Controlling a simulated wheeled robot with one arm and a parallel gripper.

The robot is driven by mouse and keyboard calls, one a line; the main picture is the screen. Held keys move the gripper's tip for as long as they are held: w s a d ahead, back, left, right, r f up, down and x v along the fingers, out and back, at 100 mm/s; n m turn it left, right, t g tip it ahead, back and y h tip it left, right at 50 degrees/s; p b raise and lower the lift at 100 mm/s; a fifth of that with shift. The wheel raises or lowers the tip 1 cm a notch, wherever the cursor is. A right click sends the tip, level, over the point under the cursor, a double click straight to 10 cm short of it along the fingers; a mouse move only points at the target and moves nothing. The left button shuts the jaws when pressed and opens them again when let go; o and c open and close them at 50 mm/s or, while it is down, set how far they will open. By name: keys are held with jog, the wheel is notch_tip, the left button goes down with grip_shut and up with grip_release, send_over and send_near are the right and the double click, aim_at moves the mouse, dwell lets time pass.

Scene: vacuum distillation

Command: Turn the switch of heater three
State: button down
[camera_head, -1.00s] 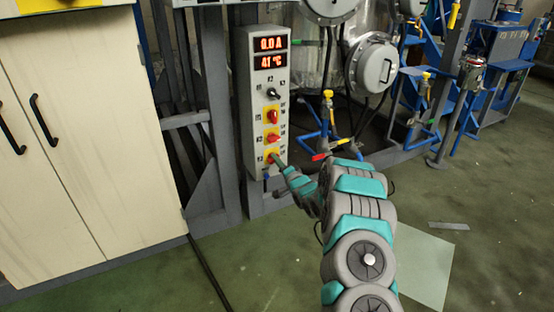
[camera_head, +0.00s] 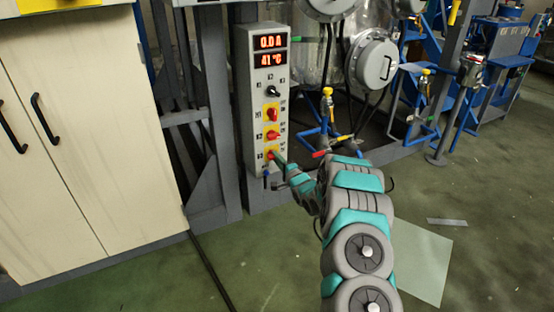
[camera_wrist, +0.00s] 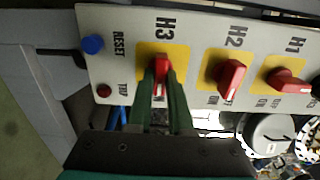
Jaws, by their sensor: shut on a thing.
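The grey control box (camera_head: 254,110) stands on a metal frame, with red digits at its top reading 0.0 A and 41 °C. Its lowest red switch on a yellow plate, labelled H3, is the heater three switch (camera_wrist: 161,66); it also shows in the head view (camera_head: 270,154). My gripper (camera_wrist: 162,78) is shut on this red knob, with one green finger on each side. The fingers hide part of the knob and the label below it. In the head view my gripper (camera_head: 279,160) reaches the box from the lower right.
The red H2 switch (camera_wrist: 231,76) and H1 switch (camera_wrist: 285,80) sit beside H3. A blue reset button (camera_wrist: 92,45) and a dark red trip light (camera_wrist: 104,91) are on its other side. A cream cabinet (camera_head: 90,120) stands left; a steel vessel and blue valves stand right.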

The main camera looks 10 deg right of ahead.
jog(key=shift+d, duration=0.1)
jog(key=c, duration=0.8)
grip_release()
jog(key=shift+s, duration=0.1)
jog(key=shift+b+v, duration=0.4)
jog(key=shift+v, duration=3.4)
